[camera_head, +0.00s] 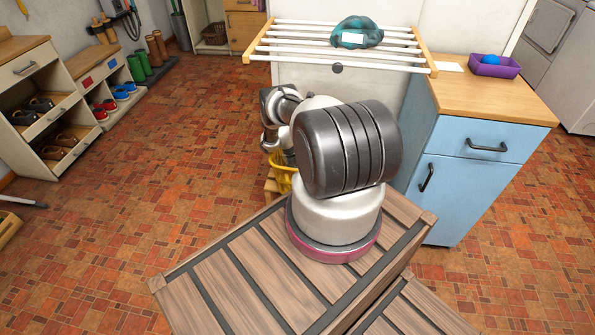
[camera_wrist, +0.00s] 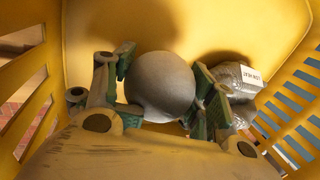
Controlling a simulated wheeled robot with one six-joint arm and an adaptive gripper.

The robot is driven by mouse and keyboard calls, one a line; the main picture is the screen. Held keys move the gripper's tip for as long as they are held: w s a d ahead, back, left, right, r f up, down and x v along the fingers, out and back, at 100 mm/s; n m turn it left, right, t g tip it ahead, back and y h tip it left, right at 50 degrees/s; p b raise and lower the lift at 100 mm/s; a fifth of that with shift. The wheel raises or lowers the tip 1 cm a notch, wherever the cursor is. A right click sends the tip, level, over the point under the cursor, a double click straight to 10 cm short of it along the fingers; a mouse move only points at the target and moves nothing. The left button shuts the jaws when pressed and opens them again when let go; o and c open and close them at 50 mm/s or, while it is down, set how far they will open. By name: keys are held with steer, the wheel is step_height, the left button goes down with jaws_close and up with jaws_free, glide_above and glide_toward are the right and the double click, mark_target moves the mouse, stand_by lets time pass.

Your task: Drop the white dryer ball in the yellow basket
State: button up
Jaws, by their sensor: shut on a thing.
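The white dryer ball (camera_wrist: 160,85) looks grey in shade in the wrist view. It sits between the two fingers of my gripper (camera_wrist: 160,92), which is shut on it with a finger on each side. Both are inside the yellow basket (camera_wrist: 90,25), whose slatted walls surround them. In the head view only a bit of the yellow basket (camera_head: 282,178) shows behind my arm; the ball and my gripper are hidden there. I cannot tell whether the ball touches the basket floor.
A grey, wrapped-looking item with a white label (camera_wrist: 250,76) lies in the basket right of my gripper. A blue cabinet (camera_head: 465,165) carries a purple bin (camera_head: 495,68) with a blue ball. A drying rack (camera_head: 300,38) holds a teal bundle (camera_head: 356,33).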

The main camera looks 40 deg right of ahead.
steer(key=shift+f, duration=0.1)
steer(key=shift+f, duration=0.45)
